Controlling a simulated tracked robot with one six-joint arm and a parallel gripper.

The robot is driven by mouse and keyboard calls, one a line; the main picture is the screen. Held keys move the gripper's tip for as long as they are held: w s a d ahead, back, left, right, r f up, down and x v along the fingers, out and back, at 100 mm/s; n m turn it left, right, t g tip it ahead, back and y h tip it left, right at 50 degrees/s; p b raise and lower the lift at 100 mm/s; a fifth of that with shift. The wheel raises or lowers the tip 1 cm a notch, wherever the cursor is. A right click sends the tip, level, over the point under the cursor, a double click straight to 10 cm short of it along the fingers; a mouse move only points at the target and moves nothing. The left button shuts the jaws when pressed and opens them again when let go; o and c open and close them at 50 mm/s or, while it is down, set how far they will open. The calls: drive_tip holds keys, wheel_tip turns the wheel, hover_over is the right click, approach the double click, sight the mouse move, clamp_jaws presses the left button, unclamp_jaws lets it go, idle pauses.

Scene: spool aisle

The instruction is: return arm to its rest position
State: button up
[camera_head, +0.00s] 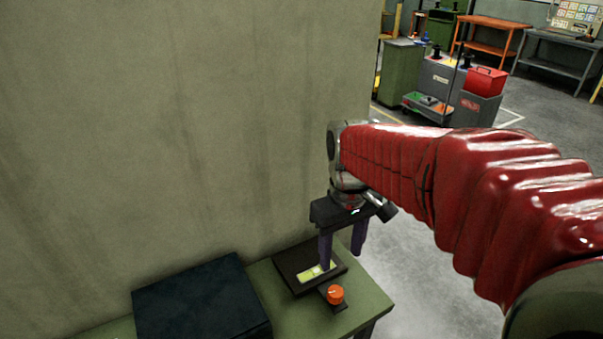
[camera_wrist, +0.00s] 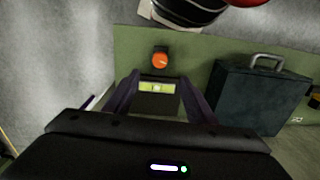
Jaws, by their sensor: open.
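My gripper (camera_head: 341,256) hangs down from my red-sleeved arm, over the right part of a green-topped table (camera_head: 374,301). Its two dark purple fingers are apart with nothing between them. Beneath it lies a flat dark device (camera_head: 292,262) with a yellow-green strip (camera_head: 312,274). An orange knob (camera_head: 335,294) sits at the device's front. In the wrist view, the strip (camera_wrist: 157,87) shows between the fingers of my gripper (camera_wrist: 160,80), and the knob (camera_wrist: 160,59) lies just beyond them. I cannot tell the exact height of the fingertips above the device.
A dark case (camera_head: 199,301) with a metal handle (camera_wrist: 266,60) stands on the table beside the device. A plain wall (camera_head: 180,120) rises behind the table. Grey floor (camera_head: 420,287) lies open to the right. Carts, a red box (camera_head: 484,82) and an orange bench (camera_head: 490,23) stand farther back.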

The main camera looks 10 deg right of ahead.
drive_tip(key=shift+w, duration=0.1)
drive_tip(key=s+a+r+m+t, duration=0.1)
drive_tip(key=s+r+m+t, duration=0.2)
drive_tip(key=s, duration=0.7)
drive_tip(key=r+t, duration=0.1)
drive_tip(key=t, duration=0.1)
drive_tip(key=shift+a+r+t, duration=0.2)
drive_tip(key=shift+a+t, duration=0.1)
drive_tip(key=shift+a, duration=0.1)
drive_tip(key=shift+c, duration=0.6)
idle(0.4)
